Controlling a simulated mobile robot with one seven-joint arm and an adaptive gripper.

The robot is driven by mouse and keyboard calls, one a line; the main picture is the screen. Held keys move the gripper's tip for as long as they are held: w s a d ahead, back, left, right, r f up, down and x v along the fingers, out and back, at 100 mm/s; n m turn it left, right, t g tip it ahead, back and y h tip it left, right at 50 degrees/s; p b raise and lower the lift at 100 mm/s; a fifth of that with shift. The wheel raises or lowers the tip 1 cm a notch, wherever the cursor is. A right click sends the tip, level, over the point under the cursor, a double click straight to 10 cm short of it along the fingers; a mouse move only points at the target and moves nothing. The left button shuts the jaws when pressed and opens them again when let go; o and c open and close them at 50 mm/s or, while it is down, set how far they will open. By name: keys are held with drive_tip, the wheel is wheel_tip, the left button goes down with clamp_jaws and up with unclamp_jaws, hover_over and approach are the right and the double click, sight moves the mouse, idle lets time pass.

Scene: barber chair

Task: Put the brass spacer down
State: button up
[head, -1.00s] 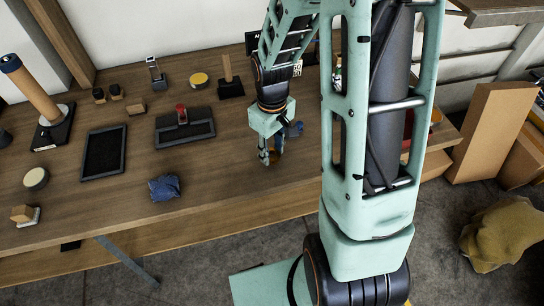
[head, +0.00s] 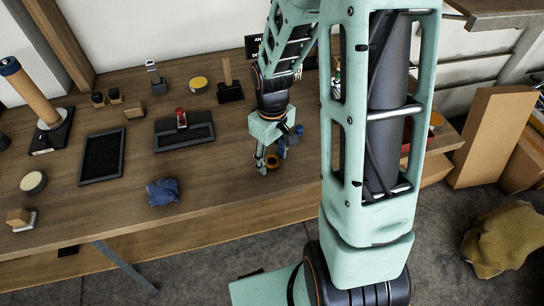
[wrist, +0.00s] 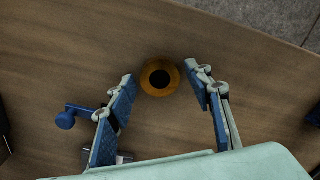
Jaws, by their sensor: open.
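The brass spacer (wrist: 160,76) is a round, golden-brown ring with a dark hole. It stands on the wooden table, and it also shows low beside the fingers in the head view (head: 272,162). My gripper (head: 269,160) is open and low over the table. In the wrist view its two blue-padded fingers (wrist: 161,74) stand to the left and right of the spacer, with gaps between. The spacer sits between and slightly beyond the fingertips. In the head view the near finger partly hides it.
A blue knob (wrist: 65,120) lies left of the fingers in the wrist view. A crumpled blue cloth (head: 162,192), a dark tray (head: 102,156) and a black stand with a red-topped piece (head: 185,137) are left of my gripper. The table's front edge is near, with bare wood between.

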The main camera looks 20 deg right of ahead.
wheel_tip(320, 180, up, 12)
drive_tip(key=p, duration=0.1)
drive_tip(key=shift+r, duration=0.2)
idle(0.5)
